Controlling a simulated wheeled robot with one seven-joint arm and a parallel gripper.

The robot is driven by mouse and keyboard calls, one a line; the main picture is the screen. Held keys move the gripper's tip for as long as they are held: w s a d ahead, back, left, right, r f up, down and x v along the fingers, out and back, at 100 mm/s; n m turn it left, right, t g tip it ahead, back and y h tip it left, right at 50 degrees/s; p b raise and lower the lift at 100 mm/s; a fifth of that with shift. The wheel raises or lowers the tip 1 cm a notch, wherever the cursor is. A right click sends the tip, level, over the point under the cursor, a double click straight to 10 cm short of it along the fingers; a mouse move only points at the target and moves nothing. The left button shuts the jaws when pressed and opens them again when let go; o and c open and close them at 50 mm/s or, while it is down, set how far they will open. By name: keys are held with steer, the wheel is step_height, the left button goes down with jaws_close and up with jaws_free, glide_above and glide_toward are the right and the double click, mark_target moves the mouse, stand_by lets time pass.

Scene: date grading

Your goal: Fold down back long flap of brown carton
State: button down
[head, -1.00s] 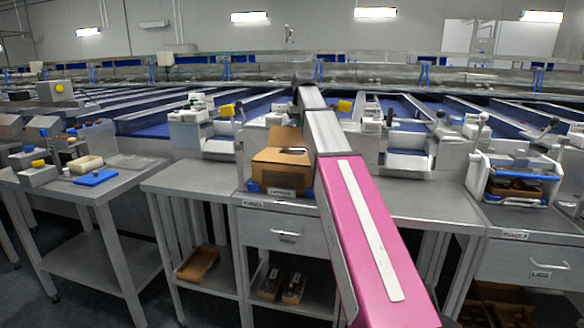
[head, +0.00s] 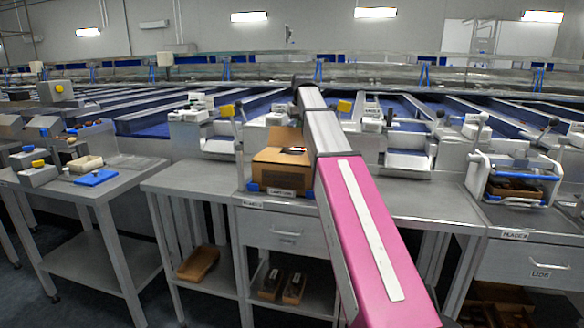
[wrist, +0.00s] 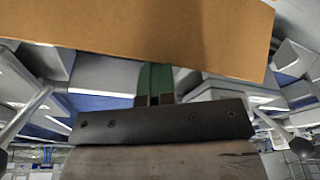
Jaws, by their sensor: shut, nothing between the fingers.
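The brown carton (head: 284,180) stands on the grey bench in the head view, just left of my arm. Its back long flap (head: 287,136) stands up at the rear. A dark patch shows at the top of the carton, too small to make out. In the wrist view a broad brown cardboard panel (wrist: 130,28) spans the top of the picture. My gripper (wrist: 155,82) shows there as green fingers close together, shut and empty. Their tips are hidden behind the panel's lower edge; I cannot tell whether they touch it. In the head view I cannot make out the gripper clearly.
The grey bench (head: 195,178) is clear left of the carton. White-and-grey machine units (head: 405,150) stand behind and to the right.

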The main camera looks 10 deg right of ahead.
mark_target(297, 136)
steer(key=shift+s+a+f, duration=0.1)
steer(key=shift+s+f, duration=0.1)
steer(key=shift+s, duration=0.1)
steer(key=shift+s+a, duration=0.35)
steer(key=shift+s, duration=0.5)
steer(key=shift+s+a, duration=0.3)
steer(key=shift+s, duration=0.55)
steer(key=shift+s+a+r, duration=0.2)
steer(key=shift+s+a, duration=0.1)
steer(key=shift+s, duration=0.35)
steer(key=shift+s+a+r, duration=0.2)
steer(key=shift+s+a, duration=0.1)
steer(key=shift+s, duration=0.3)
steer(key=s, duration=0.1)
steer(key=s+a, duration=0.1)
steer(key=s, duration=0.2)
steer(key=shift+s+a+r, duration=0.1)
steer(key=shift+a, duration=0.3)
